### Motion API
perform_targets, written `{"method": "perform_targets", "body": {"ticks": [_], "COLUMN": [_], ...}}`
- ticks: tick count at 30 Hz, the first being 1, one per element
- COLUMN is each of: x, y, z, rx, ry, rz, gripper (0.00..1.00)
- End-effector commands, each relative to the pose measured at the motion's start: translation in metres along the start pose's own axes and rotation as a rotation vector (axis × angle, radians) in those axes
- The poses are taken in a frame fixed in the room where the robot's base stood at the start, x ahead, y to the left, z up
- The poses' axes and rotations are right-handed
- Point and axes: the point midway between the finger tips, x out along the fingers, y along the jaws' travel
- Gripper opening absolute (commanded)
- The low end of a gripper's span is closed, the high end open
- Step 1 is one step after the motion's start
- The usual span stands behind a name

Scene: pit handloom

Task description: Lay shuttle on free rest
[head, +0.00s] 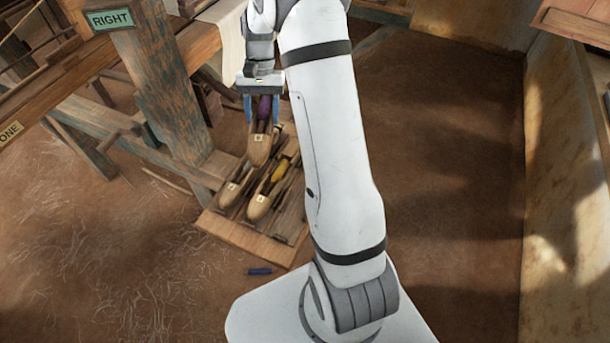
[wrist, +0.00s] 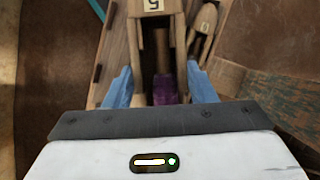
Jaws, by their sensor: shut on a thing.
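My gripper (head: 262,118) has its blue fingers on either side of a wooden shuttle (head: 259,151) with a purple pirn, and is shut on it. In the wrist view the same shuttle (wrist: 152,25) bears a "5" label and runs between the fingers (wrist: 160,88). The shuttle is over the far part of a wooden rest rack (head: 245,240). I cannot tell whether it touches the rack. Two more shuttles lie on the rack: one at the left (head: 229,194) and one with a yellow pirn (head: 258,207). My arm hides the rack's right side.
A loom post (head: 165,85) with a green "RIGHT" sign (head: 109,19) stands just left of the rack.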

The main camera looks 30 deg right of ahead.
Motion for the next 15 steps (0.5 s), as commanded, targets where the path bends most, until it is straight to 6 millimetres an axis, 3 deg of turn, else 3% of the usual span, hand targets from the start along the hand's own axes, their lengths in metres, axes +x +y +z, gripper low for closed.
{"method": "perform_targets", "body": {"ticks": [1,6,12,15], "x": [0.027,0.087,0.132,0.142], "y": [0.017,0.063,0.096,0.103], "z": [-0.002,0.007,0.022,0.027], "rx": [0.045,0.197,0.324,0.356], "ry": [-0.003,-0.001,0.003,0.004], "rz": [-0.018,-0.082,-0.129,-0.141], "gripper": [0.2,0.2,0.2,0.2]}}
